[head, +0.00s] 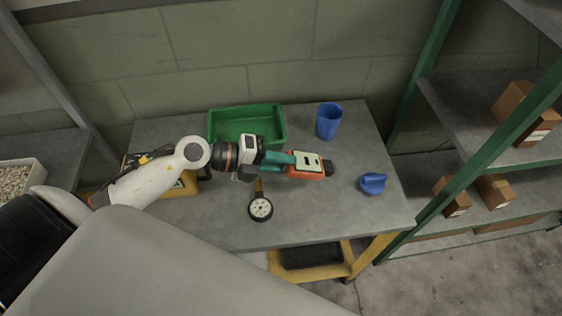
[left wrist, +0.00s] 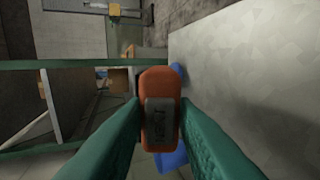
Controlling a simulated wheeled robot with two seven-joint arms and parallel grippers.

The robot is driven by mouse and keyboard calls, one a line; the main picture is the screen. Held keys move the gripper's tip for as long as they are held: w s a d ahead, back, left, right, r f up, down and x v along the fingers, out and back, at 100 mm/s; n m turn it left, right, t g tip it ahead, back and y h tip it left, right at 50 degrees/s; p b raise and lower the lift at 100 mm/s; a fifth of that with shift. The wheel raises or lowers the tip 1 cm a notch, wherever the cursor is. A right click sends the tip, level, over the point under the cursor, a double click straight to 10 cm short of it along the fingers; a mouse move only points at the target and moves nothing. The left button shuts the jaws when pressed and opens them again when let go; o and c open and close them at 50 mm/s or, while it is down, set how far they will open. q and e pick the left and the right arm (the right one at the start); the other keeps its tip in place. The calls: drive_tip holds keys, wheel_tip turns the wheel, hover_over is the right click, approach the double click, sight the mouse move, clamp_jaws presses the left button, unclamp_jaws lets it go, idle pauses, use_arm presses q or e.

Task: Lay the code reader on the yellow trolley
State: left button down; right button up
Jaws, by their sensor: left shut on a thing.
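The code reader (head: 309,164) is an orange handheld device with a pale panel and a dark end. My left gripper (head: 295,162) is shut on it, its green fingers on either side, and it appears held over the grey worktop. In the left wrist view the orange reader (left wrist: 160,88) sits between the green fingertips, its grey label facing the camera. Yellow framing (head: 345,262) shows below the worktop's front edge, around a dark surface; I cannot tell whether this is the yellow trolley or the worktop's own frame. My right gripper is not in view.
On the worktop (head: 345,215) are a green bin (head: 220,125), a blue cup (head: 329,120), a blue object (head: 373,183) and a round dial gauge (head: 261,209). A yellow-and-black object (head: 183,185) lies behind my left arm. Green-framed shelves (head: 440,100) with brown boxes stand right.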

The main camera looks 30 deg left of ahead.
use_arm(q)
drive_tip(key=shift+f+b, duration=2.4)
drive_tip(key=shift+f, duration=2.4)
drive_tip(key=c, duration=1.1)
unclamp_jaws()
drive_tip(key=shift+s+a+r, duration=0.1)
drive_tip(key=shift+s+a, duration=0.15)
drive_tip(key=shift+a, duration=0.15)
drive_tip(key=b+v, duration=0.1)
drive_tip(key=v, duration=1)
drive_tip(key=shift+b, duration=0.3)
drive_tip(key=shift+r, duration=0.2)
